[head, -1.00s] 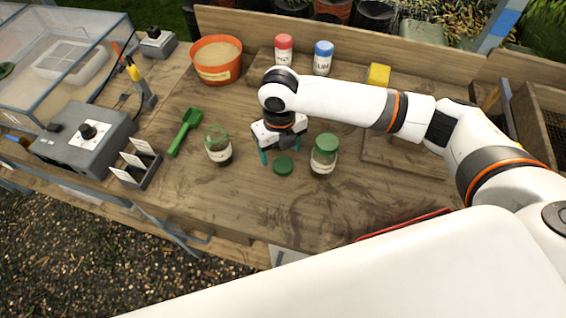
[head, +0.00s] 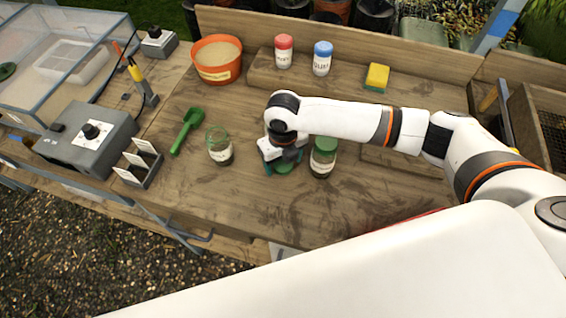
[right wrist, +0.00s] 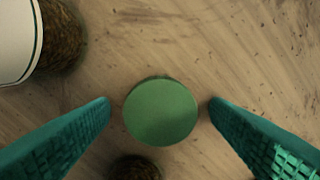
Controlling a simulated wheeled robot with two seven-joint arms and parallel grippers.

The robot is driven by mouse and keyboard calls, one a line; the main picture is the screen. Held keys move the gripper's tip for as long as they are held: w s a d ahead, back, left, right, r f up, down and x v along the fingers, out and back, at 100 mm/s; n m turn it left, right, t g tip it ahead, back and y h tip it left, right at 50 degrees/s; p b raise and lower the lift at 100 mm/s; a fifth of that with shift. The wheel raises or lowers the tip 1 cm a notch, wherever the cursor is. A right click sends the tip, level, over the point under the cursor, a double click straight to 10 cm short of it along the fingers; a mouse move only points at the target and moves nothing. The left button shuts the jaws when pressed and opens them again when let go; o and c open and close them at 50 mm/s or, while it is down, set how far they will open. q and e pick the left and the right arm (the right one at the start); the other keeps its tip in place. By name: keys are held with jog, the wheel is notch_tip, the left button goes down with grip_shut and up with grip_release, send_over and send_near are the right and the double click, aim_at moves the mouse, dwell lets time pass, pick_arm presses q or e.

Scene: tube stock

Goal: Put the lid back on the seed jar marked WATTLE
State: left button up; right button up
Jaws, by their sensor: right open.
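A green lid (head: 285,169) lies flat on the bench between two glass jars. In the right wrist view the lid (right wrist: 160,111) sits between the two teal fingers with a gap on each side. My right gripper (head: 284,165) is open just over it, partly covering it in the head view. The open jar (head: 219,151), with no lid and dark contents, stands to the left. The other jar (head: 322,163) wears a green lid and stands close to the right of the gripper. The writing on both jar labels is too small to read. My left gripper is not in view.
A green scoop (head: 186,131), a card rack (head: 138,163) and a grey control box (head: 87,138) stand to the left. An orange pot (head: 216,65), a red-capped bottle (head: 283,52), a blue-capped bottle (head: 322,59) and a yellow sponge (head: 377,76) are at the back. The front bench is clear.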

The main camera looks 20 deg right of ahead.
aim_at(283, 164)
jog(key=c, duration=1)
jog(key=shift+c, duration=0.2)
notch_tip(283, 164, up, 10)
jog(key=b, duration=0.1)
